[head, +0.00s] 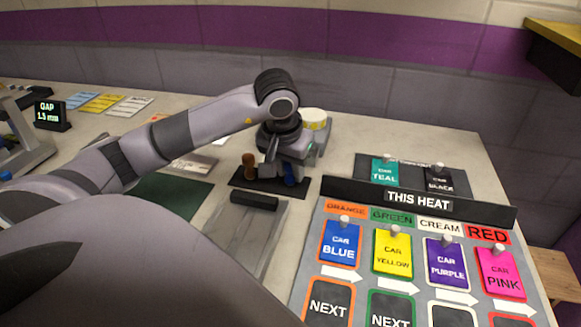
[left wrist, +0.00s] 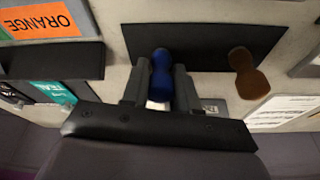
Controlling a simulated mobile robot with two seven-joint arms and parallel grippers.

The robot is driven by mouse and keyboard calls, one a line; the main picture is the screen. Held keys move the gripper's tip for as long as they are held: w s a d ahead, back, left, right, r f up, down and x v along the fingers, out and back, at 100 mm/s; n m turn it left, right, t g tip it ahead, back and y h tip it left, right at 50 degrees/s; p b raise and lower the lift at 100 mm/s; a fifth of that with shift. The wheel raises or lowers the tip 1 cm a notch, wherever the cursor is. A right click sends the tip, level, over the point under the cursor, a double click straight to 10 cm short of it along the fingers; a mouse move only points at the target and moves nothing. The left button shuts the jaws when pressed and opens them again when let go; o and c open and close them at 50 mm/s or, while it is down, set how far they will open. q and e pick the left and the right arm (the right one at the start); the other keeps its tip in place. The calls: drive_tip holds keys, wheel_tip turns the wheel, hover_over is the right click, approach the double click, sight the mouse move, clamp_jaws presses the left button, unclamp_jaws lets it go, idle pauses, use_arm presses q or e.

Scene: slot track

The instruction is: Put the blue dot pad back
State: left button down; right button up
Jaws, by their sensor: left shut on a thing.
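The blue dot pad (head: 289,175) is a small dark blue, waisted piece at the black mat (head: 240,182). My left gripper (head: 282,176) points down there and is shut on it. In the left wrist view the blue dot pad (left wrist: 161,72) sits between the two fingers, over or on the near edge of the black mat (left wrist: 210,40). I cannot tell whether its base touches the mat. A brown dot pad (head: 249,165) of like shape stands apart on the mat; it also shows in the left wrist view (left wrist: 247,72). My right gripper is out of view.
A sloping board (head: 365,232) with coloured car tags on pegs stands at right, close to the mat. A black block (head: 254,200) lies in front of the mat. A cream and yellow round thing (head: 314,118) is behind the gripper. A green mat (head: 172,198) lies left.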

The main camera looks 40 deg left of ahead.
use_arm(q)
drive_tip(key=shift+f, duration=0.15)
drive_tip(key=c, duration=0.9)
unclamp_jaws()
drive_tip(key=shift+o, duration=0.2)
drive_tip(key=shift+r, duration=0.55)
drive_tip(key=v, duration=1.1)
drive_tip(key=shift+p, duration=0.45)
drive_tip(key=shift+s+d, duration=0.1)
drive_tip(key=shift+d, duration=0.05)
